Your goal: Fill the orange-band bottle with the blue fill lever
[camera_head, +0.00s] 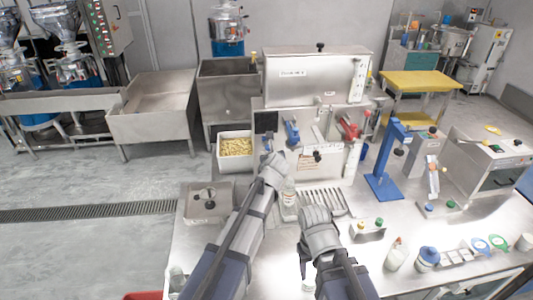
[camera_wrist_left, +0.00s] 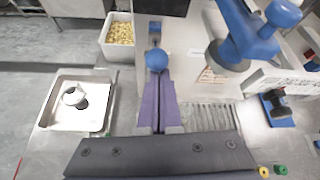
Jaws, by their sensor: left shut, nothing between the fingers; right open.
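The blue fill lever (camera_head: 292,132) is on the front of the steel filling machine (camera_head: 315,78). My left gripper (camera_head: 276,160) is just below it in the head view. In the left wrist view its purple fingers (camera_wrist_left: 156,95) are shut, with a blue ball knob (camera_wrist_left: 157,60) just beyond their tips; contact cannot be told. A clear bottle (camera_head: 288,203) stands between my arms, partly hidden; I cannot make out an orange band. My right gripper (camera_head: 316,217) is open to the right of this bottle, its fingertips mostly hidden.
A red lever (camera_head: 348,128) sits right of the blue one. A bin of beans (camera_head: 236,147) is to the left. A blue press stand (camera_head: 383,185) and a bottle with a reddish top (camera_head: 396,255) are to the right. A slotted grate (camera_head: 325,201) lies behind my right gripper.

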